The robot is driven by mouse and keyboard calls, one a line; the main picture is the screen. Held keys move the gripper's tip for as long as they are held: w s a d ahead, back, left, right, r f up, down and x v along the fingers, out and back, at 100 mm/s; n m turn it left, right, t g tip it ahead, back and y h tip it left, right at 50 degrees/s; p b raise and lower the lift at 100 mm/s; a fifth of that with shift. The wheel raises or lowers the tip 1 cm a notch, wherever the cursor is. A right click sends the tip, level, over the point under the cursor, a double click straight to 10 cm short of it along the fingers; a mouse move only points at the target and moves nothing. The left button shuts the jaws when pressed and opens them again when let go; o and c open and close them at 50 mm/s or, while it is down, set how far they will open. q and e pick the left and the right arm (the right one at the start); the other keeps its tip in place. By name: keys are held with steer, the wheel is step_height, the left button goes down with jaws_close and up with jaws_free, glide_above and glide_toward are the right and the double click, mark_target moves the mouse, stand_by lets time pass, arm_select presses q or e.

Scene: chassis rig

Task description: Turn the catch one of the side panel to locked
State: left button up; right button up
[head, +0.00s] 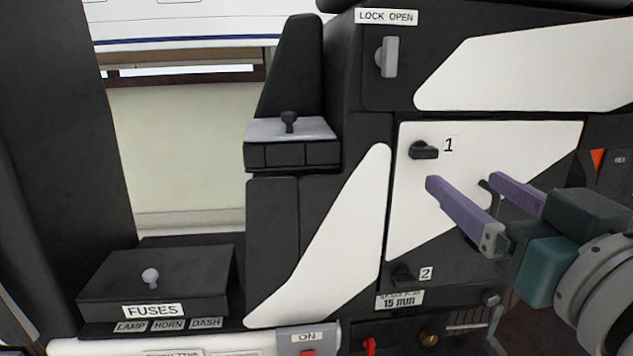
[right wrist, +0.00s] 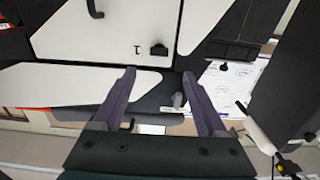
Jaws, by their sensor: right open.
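The side panel (head: 548,140) is white and black, upright in the machine's side. Catch one (head: 424,150) is a small black knob near its upper left corner, beside a label "1"; its grip lies roughly level. Catch two (head: 404,274) is a similar dark knob lower down, by a label "2". My right gripper (head: 462,182) is open and empty, its purple fingers pointing at the panel, below and right of catch one. In the right wrist view, catch one (right wrist: 158,48) shows just beyond the gap between the fingertips (right wrist: 159,73), apart from them. My left gripper is out of view.
A grey lever (head: 388,57) labelled "LOCK OPEN" stands above the panel. A dark curved handle (head: 486,186) sits on the panel, partly behind a finger. A box with a black knob (head: 290,122) and a FUSES box (head: 155,285) lie to the left.

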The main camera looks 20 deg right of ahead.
mark_target(427, 153)
steer(key=x, duration=0.9)
steer(key=shift+w+d+b, duration=0.2)
steer(key=shift+w+b, duration=0.1)
jaws_close()
